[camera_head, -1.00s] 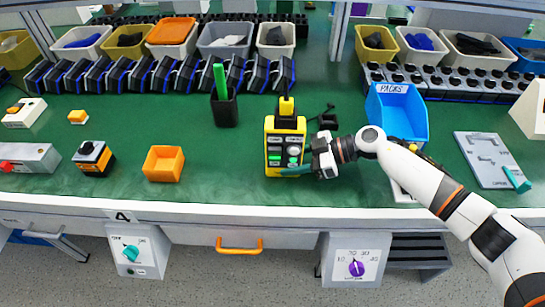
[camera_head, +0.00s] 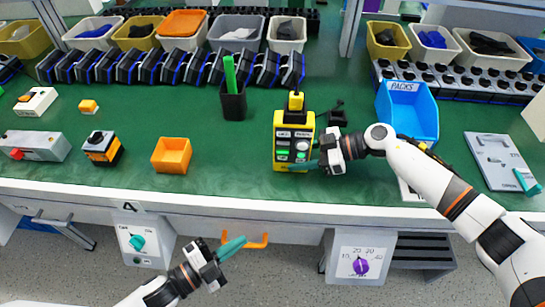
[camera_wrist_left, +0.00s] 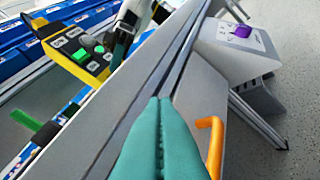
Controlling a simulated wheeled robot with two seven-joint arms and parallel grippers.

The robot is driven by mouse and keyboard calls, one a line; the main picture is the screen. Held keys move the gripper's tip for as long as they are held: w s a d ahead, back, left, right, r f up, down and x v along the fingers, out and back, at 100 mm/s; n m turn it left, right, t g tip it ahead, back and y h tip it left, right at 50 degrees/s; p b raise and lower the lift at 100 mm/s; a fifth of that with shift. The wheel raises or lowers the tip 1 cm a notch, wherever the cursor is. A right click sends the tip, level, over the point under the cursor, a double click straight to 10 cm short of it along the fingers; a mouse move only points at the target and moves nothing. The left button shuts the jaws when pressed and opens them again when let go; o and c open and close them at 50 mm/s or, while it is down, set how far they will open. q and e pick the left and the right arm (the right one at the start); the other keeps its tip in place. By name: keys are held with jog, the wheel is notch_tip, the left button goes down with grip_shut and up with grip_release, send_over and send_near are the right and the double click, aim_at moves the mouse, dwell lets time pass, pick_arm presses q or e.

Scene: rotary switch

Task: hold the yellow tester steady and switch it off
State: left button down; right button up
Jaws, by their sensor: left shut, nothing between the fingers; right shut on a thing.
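The yellow tester (camera_head: 280,155) stands upright near the front edge of the green bench. Its dark face has pale labels, a green-lit patch low on it and a round light control (camera_head: 302,146). It also shows in the left wrist view (camera_wrist_left: 62,60), upper left. My right gripper (camera_head: 308,165) is shut on the tester's lower right side; the exact contact is partly hidden. My left gripper (camera_head: 241,243) is shut and empty in front of the bench, below and left of the tester. Its teal fingers touch along their length in the left wrist view (camera_wrist_left: 155,103).
The bench front edge (camera_head: 200,210) and an orange handle (camera_head: 262,240) lie close to my left gripper. Boxes with a teal knob (camera_head: 137,243) and a purple knob (camera_head: 361,266) hang below. An orange bin (camera_head: 172,156) and black pen cup (camera_head: 233,105) stand left of the tester.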

pick_arm(q)
notch_tip(320, 180, up, 15)
jog(key=w+m+t, duration=0.2)
jog(key=m, duration=0.6)
jog(key=shift+d+f+h, duration=0.2)
jog(key=shift+d+h, duration=0.1)
jog(key=shift+d, duration=0.05)
jog(key=shift+w, duration=0.1)
send_near(287, 148)
jog(key=d, duration=0.4)
jog(key=w, duration=0.4)
jog(key=shift+r, duration=0.4)
jog(key=shift+w, duration=0.1)
